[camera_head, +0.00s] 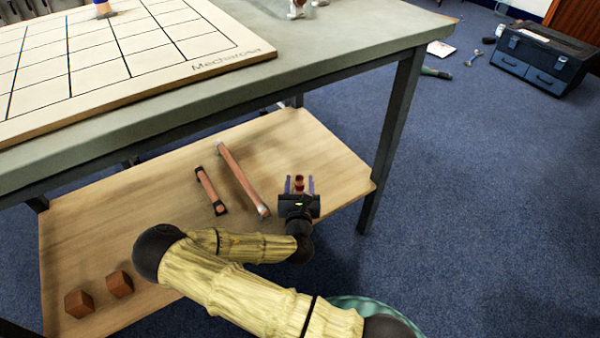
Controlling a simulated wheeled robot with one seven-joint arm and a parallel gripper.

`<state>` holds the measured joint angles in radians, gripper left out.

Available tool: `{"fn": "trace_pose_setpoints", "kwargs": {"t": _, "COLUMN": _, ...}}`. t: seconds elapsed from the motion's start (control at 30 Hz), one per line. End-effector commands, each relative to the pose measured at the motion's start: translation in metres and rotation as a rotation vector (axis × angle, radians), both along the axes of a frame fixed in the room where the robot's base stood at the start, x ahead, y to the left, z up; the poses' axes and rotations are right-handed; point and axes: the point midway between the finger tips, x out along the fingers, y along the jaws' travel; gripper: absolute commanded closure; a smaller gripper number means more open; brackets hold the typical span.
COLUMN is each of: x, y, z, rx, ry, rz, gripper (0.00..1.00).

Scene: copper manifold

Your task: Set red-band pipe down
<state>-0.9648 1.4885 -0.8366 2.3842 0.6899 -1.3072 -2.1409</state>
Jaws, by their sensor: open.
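My gripper (299,185) is over the right part of the wooden lower shelf (325,150), with its two fingers spread apart. A small copper-coloured piece with a dark red part (299,183) shows between the fingers. It may be the red-band pipe, but my gripper hides its lower part, and I cannot tell whether it touches the fingers. To the left, a long copper pipe (242,178) with a pale end lies on the shelf. Beside it lies a shorter copper pipe (209,190) with black ends.
Two reddish-brown blocks (78,303) (119,284) sit at the shelf's front left. The tabletop (330,40) with a gridded board (140,50) overhangs the shelf's back. A table leg (391,140) stands right of my gripper. A blue toolbox (545,55) is on the floor.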

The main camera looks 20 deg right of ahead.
Motion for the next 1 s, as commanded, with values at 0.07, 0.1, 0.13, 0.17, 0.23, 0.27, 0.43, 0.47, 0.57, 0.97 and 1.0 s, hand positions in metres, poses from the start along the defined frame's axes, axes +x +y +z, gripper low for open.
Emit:
{"fn": "trace_pose_setpoints", "kwargs": {"t": 0.07, "x": -0.017, "y": 0.006, "z": 0.003, "rx": -0.003, "ry": 0.005, "rz": 0.004, "gripper": 0.52}}
{"fn": "trace_pose_setpoints", "kwargs": {"t": 0.1, "x": -0.024, "y": 0.008, "z": 0.004, "rx": -0.004, "ry": 0.003, "rz": 0.004, "gripper": 0.52}}
{"fn": "trace_pose_setpoints", "kwargs": {"t": 0.13, "x": -0.03, "y": 0.01, "z": 0.003, "rx": -0.003, "ry": 0.005, "rz": 0.005, "gripper": 0.52}}
{"fn": "trace_pose_setpoints", "kwargs": {"t": 0.17, "x": -0.036, "y": 0.011, "z": 0.003, "rx": -0.003, "ry": 0.004, "rz": 0.004, "gripper": 0.52}}
{"fn": "trace_pose_setpoints", "kwargs": {"t": 0.23, "x": -0.049, "y": 0.015, "z": 0.003, "rx": -0.003, "ry": 0.005, "rz": 0.004, "gripper": 0.52}}
{"fn": "trace_pose_setpoints", "kwargs": {"t": 0.27, "x": -0.054, "y": 0.016, "z": 0.004, "rx": -0.003, "ry": 0.003, "rz": 0.004, "gripper": 0.52}}
{"fn": "trace_pose_setpoints", "kwargs": {"t": 0.43, "x": -0.075, "y": 0.022, "z": 0.002, "rx": -0.001, "ry": 0.001, "rz": 0.003, "gripper": 0.52}}
{"fn": "trace_pose_setpoints", "kwargs": {"t": 0.47, "x": -0.077, "y": 0.023, "z": 0.001, "rx": 0.0, "ry": 0.001, "rz": 0.003, "gripper": 0.52}}
{"fn": "trace_pose_setpoints", "kwargs": {"t": 0.57, "x": -0.081, "y": 0.023, "z": 0.001, "rx": 0.001, "ry": 0.0, "rz": 0.003, "gripper": 0.52}}
{"fn": "trace_pose_setpoints", "kwargs": {"t": 0.97, "x": -0.08, "y": 0.023, "z": 0.0, "rx": 0.001, "ry": 0.0, "rz": 0.002, "gripper": 0.52}}
{"fn": "trace_pose_setpoints", "kwargs": {"t": 1.0, "x": -0.08, "y": 0.023, "z": 0.0, "rx": 0.001, "ry": 0.0, "rz": 0.002, "gripper": 0.52}}
